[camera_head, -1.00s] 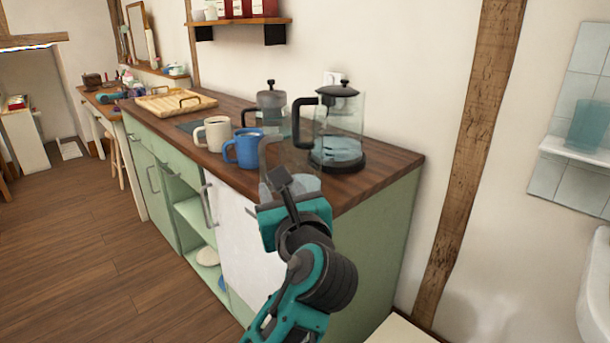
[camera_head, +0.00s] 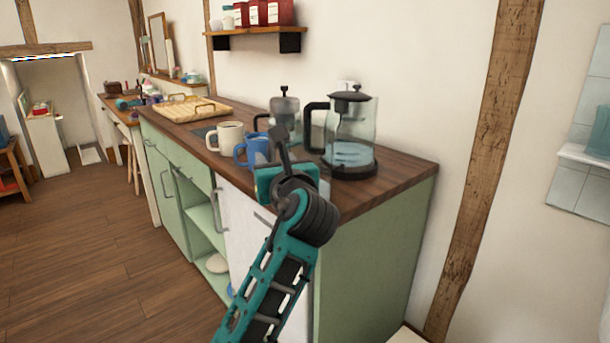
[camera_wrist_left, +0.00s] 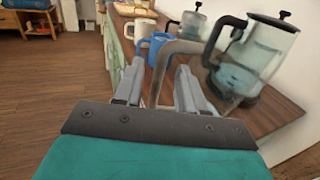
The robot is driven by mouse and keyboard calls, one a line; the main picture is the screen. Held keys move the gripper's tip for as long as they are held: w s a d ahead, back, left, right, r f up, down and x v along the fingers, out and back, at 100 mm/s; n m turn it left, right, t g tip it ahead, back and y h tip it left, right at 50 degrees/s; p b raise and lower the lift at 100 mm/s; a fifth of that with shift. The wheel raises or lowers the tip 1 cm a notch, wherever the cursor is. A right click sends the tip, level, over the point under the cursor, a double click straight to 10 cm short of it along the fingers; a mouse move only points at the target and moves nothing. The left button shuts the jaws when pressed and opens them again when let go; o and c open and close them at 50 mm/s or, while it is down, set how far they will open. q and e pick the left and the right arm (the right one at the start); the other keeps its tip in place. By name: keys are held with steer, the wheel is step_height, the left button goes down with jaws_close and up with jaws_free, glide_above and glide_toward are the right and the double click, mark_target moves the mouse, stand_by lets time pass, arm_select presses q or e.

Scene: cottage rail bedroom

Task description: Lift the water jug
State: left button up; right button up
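The water jug is a clear jug with a grey handle, standing on the wooden counter. In the head view my gripper and wrist hide most of it, and part of its body (camera_head: 323,187) shows right of the wrist. In the left wrist view its grey handle (camera_wrist_left: 188,47) rises between the fingers and bends right. My left gripper (camera_head: 280,140) is at the handle side of the jug. In the wrist view its fingers (camera_wrist_left: 160,82) stand apart, one on each side of the handle, with gaps visible. My right gripper is not in view.
A glass kettle (camera_head: 352,120) with a black handle stands close behind the jug. A blue mug (camera_head: 254,151), a cream mug (camera_head: 226,138) and a French press (camera_head: 286,112) stand left of it. A wooden tray (camera_head: 190,108) lies farther along the counter (camera_head: 395,178).

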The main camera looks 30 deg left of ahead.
mark_target(272, 156)
arm_select(q)
steer(key=x, duration=0.3)
steer(key=shift+w+a+b, duration=0.1)
steer(key=shift+w+b, duration=0.1)
steer(key=shift+b, duration=0.1)
steer(key=shift+r, duration=0.1)
steer(key=shift+c, duration=0.2)
jaws_close()
stand_by(0.8)
